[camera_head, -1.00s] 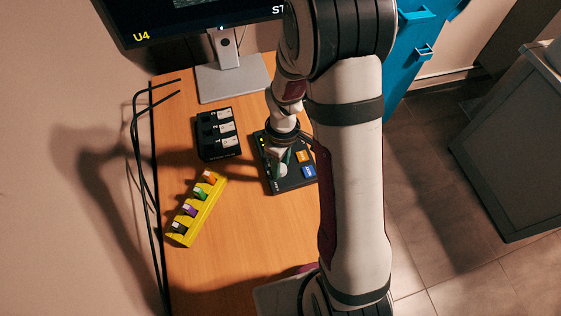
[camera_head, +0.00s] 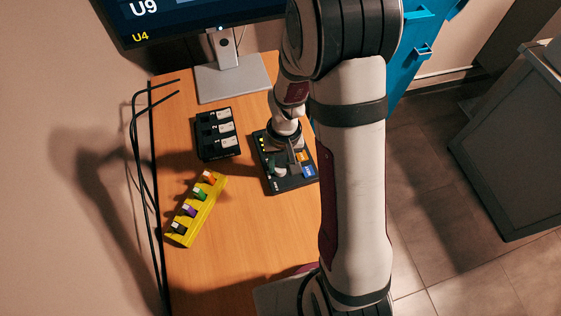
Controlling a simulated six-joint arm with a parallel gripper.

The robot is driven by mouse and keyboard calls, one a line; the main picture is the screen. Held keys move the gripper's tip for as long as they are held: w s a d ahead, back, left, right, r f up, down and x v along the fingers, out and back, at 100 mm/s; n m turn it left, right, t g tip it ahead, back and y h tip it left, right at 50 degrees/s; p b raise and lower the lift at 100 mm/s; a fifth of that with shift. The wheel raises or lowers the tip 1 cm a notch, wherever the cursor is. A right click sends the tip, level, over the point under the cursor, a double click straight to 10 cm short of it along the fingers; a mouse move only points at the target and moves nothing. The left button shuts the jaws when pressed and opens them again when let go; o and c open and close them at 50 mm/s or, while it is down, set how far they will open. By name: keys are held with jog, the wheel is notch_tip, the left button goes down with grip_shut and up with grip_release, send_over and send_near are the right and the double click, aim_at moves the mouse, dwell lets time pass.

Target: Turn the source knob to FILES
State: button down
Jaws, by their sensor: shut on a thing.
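The dark control panel (camera_head: 288,187) lies on the wooden table, left of my arm. It carries the source knob (camera_head: 281,171), a row of small yellow lights on its left, and an orange key and a blue key (camera_head: 309,172) on its right. My gripper (camera_head: 285,164) points down over the panel, shut on the knob. The fingers and wrist hide part of the knob and part of the orange key. The knob's pointer and the lettering around it are too small to read. The monitor (camera_head: 205,22) shows "U9" and "U4" at its lower left.
A black holder (camera_head: 217,151) with several light-labelled sticks stands left of the panel. A yellow holder (camera_head: 192,220) with several coloured sticks stands lower left. Black cables (camera_head: 137,170) run along the table's left edge. The table's lower middle is clear.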

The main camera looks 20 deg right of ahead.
aim_at(284, 168)
jog(key=shift+m, duration=0.5)
dwell(0.3)
jog(key=c, duration=0.5)
grip_release()
notch_tip(284, 168, up, 16)
jog(key=shift+d, duration=0.4)
jog(key=shift+s, duration=0.2)
